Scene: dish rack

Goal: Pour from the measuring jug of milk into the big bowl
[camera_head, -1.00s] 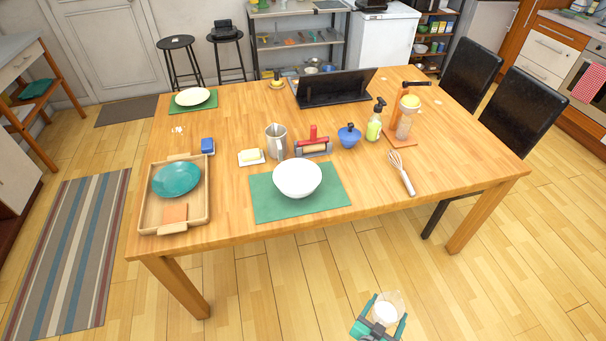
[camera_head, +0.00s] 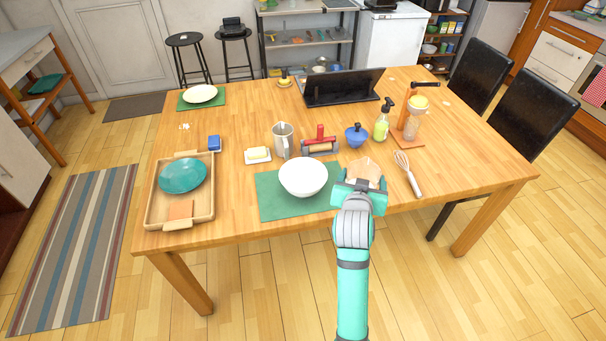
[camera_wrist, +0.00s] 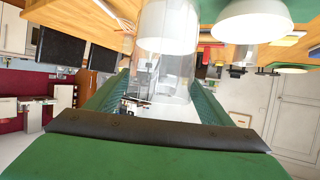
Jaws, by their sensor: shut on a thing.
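The big bowl (camera_head: 303,178) is white and stands upright on a green mat (camera_head: 268,200) at the table's front edge. It also shows at the top right of the wrist view (camera_wrist: 252,22). My gripper (camera_head: 358,186) is just right of the bowl, above the table's front edge. It is shut on the clear measuring jug (camera_head: 364,168), whose upper part shows beyond the fingers. In the wrist view the jug (camera_wrist: 165,62) stands between the two fingers, with white milk (camera_wrist: 168,25) inside. The jug appears apart from the bowl. My gripper hides its lower part in the head view.
A whisk (camera_head: 408,172) lies close to the right of the jug. A blue pot (camera_head: 356,136), a red-handled tool (camera_head: 320,145), a metal mug (camera_head: 283,140) and a butter dish (camera_head: 257,155) stand behind the bowl. A wooden tray (camera_head: 150,208) is at the left.

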